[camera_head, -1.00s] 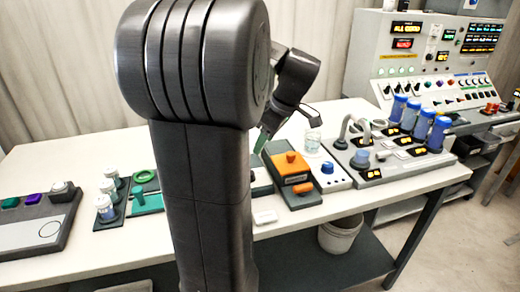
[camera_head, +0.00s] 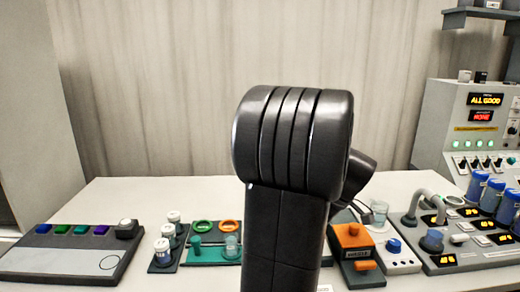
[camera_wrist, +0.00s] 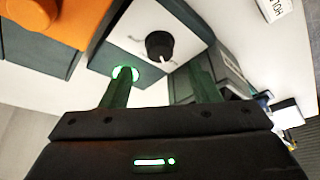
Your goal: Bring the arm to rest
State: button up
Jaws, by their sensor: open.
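My arm stands upright in the middle of the head view, its big dark joint in front of the bench. My gripper is hidden behind the arm there. In the wrist view my gripper (camera_wrist: 162,76) shows two dark green fingers spread apart with nothing between them.
The white bench (camera_head: 120,196) carries a grey button panel (camera_head: 68,258), a green tray (camera_head: 192,254) with rings, an orange-topped box (camera_head: 354,237), and a unit with several blue cylinders (camera_head: 479,184). A control console (camera_head: 458,133) stands right. The curtain side is clear.

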jog(key=x, duration=0.5)
jog(key=shift+w+a+f, duration=0.1)
jog(key=shift+a+f, duration=0.05)
jog(key=shift+f, duration=0.2)
